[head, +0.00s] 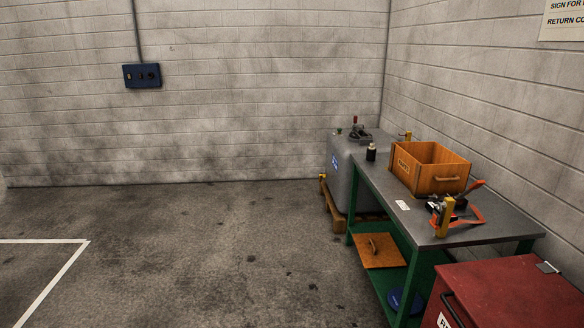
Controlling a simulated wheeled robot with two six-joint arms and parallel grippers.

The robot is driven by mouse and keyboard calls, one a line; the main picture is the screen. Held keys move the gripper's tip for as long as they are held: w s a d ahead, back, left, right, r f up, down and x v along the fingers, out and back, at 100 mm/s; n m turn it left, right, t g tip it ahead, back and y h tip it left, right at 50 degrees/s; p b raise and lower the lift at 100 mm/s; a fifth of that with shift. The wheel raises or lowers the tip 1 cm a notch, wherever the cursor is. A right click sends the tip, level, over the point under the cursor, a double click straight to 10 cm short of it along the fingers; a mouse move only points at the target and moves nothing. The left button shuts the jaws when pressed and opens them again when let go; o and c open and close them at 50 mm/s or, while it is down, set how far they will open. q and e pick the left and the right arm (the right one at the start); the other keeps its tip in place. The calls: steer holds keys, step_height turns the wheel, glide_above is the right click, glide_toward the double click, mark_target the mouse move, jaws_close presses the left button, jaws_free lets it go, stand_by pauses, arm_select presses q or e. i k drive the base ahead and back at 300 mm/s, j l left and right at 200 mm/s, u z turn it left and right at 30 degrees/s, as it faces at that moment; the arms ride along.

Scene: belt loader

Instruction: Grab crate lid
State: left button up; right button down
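An open orange-brown wooden crate (440,185) stands on the grey top of a green-legged workbench on the right. Neither of my grippers shows in the head view.
The workbench (407,219) also bears a dark bottle (371,153) and several tools with orange and yellow parts. A grey tank (342,180) on a pallet stands behind it. A red chest (510,295) stands in front at right. The floor to the left is clear.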

mark_target(378, 247)
steer(key=i+z, duration=0.2)
steer(key=i, duration=0.25)
steer(key=i+j+z, duration=0.25)
steer(key=i, duration=0.2)
steer(key=i+j+z, duration=0.2)
steer(key=i, duration=0.25)
steer(key=i+j+z, duration=0.2)
steer(key=i, duration=0.2)
